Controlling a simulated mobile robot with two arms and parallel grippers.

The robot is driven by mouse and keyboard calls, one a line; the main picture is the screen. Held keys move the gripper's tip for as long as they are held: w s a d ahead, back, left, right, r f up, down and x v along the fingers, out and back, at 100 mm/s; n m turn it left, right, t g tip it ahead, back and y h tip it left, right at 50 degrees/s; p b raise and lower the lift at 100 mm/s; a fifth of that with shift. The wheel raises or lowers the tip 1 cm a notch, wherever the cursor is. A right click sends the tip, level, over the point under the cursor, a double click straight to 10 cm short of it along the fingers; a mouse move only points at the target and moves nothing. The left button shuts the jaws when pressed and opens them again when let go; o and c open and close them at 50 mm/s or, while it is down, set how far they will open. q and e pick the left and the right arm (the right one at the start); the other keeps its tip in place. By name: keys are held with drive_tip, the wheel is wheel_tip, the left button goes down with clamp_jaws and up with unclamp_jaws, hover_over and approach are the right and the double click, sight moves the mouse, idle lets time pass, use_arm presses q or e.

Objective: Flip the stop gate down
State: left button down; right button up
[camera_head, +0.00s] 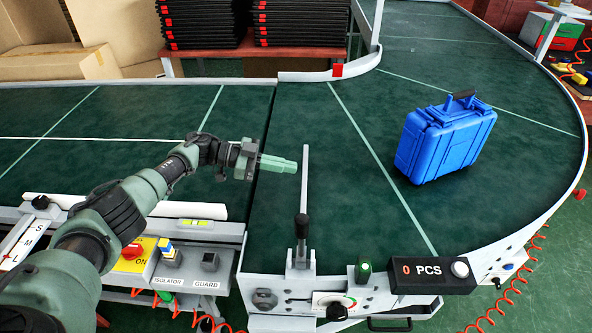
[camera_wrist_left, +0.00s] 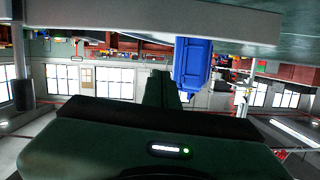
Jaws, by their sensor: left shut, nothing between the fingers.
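The stop gate appears to be the long thin grey bar (camera_head: 305,180) rising from a bracket on the conveyor's front edge, with a black-knobbed lever (camera_head: 301,227) at its lower end. Whether the bar stands up or lies over the belt I cannot tell for sure. My left gripper (camera_head: 294,166) is shut and empty, its green fingers pointing right, with the tips just left of the bar's upper part; contact is unclear. In the left wrist view the shut fingers (camera_wrist_left: 160,90) point towards a blue case, and a pale bar (camera_wrist_left: 150,17) crosses the top. My right gripper is out of view.
The blue case (camera_head: 443,138) stands on the green curved belt (camera_head: 360,215), right of the bar. A counter box (camera_head: 432,276), a green button (camera_head: 363,270) and a dial line the front edge. The belt around the case is clear.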

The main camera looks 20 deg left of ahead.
use_arm(q)
drive_tip(key=b+v, duration=0.1)
drive_tip(key=v, duration=0.6)
drive_tip(key=shift+a, duration=0.15)
drive_tip(key=shift+w, duration=0.1)
